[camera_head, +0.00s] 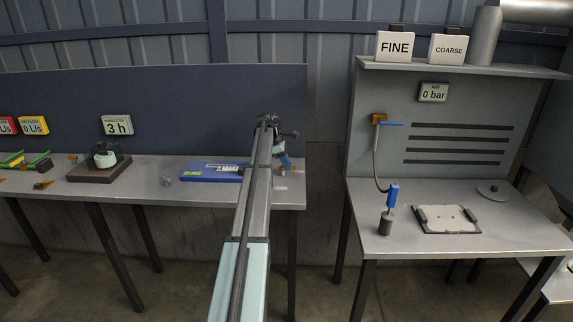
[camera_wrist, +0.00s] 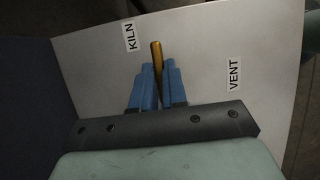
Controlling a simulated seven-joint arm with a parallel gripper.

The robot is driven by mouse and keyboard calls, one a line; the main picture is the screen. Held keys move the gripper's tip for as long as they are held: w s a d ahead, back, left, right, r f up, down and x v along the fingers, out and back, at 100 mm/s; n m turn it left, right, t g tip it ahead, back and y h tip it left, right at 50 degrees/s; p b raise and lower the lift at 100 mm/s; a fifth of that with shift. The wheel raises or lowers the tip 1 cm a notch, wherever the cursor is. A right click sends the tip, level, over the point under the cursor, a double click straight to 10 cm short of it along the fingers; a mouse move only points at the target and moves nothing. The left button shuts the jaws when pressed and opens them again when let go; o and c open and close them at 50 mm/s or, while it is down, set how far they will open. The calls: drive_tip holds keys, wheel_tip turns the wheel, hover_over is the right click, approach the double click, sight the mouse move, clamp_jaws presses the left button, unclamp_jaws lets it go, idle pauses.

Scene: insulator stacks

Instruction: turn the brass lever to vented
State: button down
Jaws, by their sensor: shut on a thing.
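In the wrist view the brass lever (camera_wrist: 156,52) stands out between the blue fingers of my gripper (camera_wrist: 158,68). The fingers are shut on it. The lever's tip lies close to the KILN label (camera_wrist: 130,37). The VENT label (camera_wrist: 235,75) is farther off to the right. The lower part of the lever is hidden by the fingers and the gripper body. In the head view my gripper (camera_head: 284,160) is at the right end of the left bench, and the lever is too small there to make out clearly.
A blue board (camera_head: 210,172) lies on the left bench (camera_head: 140,185), just left of my arm. A gap separates this bench from the right bench (camera_head: 390,240), which holds a blue-handled tool (camera_head: 392,194) on a hose and a pale plate (camera_head: 448,217).

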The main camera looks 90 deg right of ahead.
drive_tip(key=shift+m, duration=0.4)
drive_tip(key=m+y, duration=0.1)
drive_tip(key=m, duration=0.1)
drive_tip(key=m+y, duration=0.1)
drive_tip(key=m, duration=0.1)
drive_tip(key=shift+w+a+m, duration=0.1)
drive_tip(key=shift+a+m, duration=0.2)
drive_tip(key=shift+a, duration=0.05)
drive_tip(key=m, duration=0.1)
drive_tip(key=m+t+y, duration=0.1)
drive_tip(key=m, duration=0.2)
drive_tip(key=shift+w+a+m+t+y, duration=0.25)
drive_tip(key=shift+a+m+t+y, duration=0.05)
drive_tip(key=shift+a+m, duration=0.1)
drive_tip(key=c, duration=1.2)
unclamp_jaws()
drive_tip(key=shift+o, duration=0.2)
